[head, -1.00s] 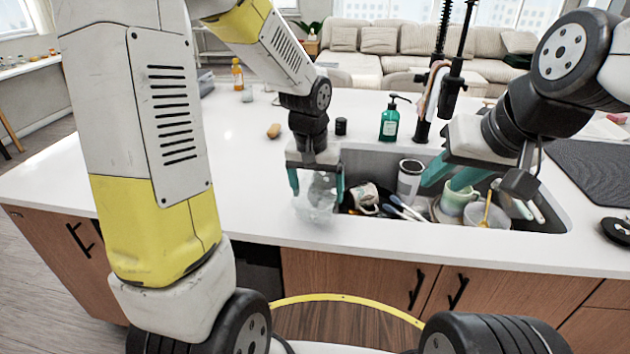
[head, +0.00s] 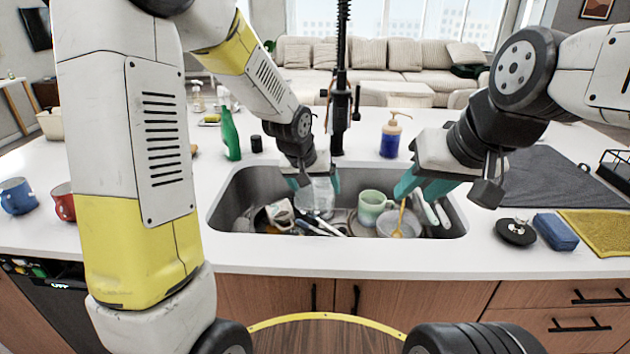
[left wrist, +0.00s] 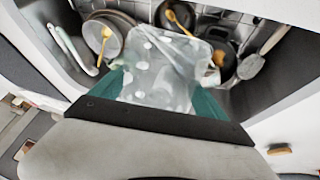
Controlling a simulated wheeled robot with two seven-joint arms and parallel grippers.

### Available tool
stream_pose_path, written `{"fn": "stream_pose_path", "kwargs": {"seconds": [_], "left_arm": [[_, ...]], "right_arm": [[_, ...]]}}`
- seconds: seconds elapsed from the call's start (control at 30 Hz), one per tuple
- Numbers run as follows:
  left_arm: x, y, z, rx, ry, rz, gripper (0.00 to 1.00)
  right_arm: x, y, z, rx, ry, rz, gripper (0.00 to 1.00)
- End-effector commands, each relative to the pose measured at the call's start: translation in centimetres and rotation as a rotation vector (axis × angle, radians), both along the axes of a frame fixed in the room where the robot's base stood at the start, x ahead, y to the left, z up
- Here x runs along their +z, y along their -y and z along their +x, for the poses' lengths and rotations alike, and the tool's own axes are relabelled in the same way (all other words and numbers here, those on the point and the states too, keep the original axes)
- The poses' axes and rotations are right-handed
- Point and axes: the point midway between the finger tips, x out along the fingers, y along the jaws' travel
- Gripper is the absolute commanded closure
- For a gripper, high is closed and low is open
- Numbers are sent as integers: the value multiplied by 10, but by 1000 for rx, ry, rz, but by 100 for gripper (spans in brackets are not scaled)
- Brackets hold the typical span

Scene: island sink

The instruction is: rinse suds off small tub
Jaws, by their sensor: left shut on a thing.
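The small tub (head: 322,196) is clear, and my left gripper (head: 312,184) is shut on it over the sink (head: 222,208). In the left wrist view the see-through tub (left wrist: 160,72) has several white suds blobs on its face, between the teal fingers. The tub's height above the dishes is hard to tell. The black spring faucet (head: 341,85) stands behind the sink; its spout end is near my left arm. My right gripper (head: 422,188) hangs over the right part of the sink, fingers apart, with nothing visible between them.
The sink holds a green mug (head: 371,207), a patterned cup (head: 279,213), pans (left wrist: 103,38) and utensils. A green bottle (head: 230,134) and blue soap dispenser (head: 390,138) stand behind it. Blue (head: 17,196) and red (head: 64,202) mugs sit left. The front counter strip is clear.

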Motion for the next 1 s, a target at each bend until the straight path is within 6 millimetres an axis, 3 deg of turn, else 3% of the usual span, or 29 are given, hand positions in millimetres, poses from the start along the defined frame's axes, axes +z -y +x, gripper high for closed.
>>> {"fn": "stream_pose_path", "kwargs": {"seconds": [1.0], "left_arm": [[-20,41,90,-1,-1,1,55]], "right_arm": [[0,0,0,0,0,0,64]]}}
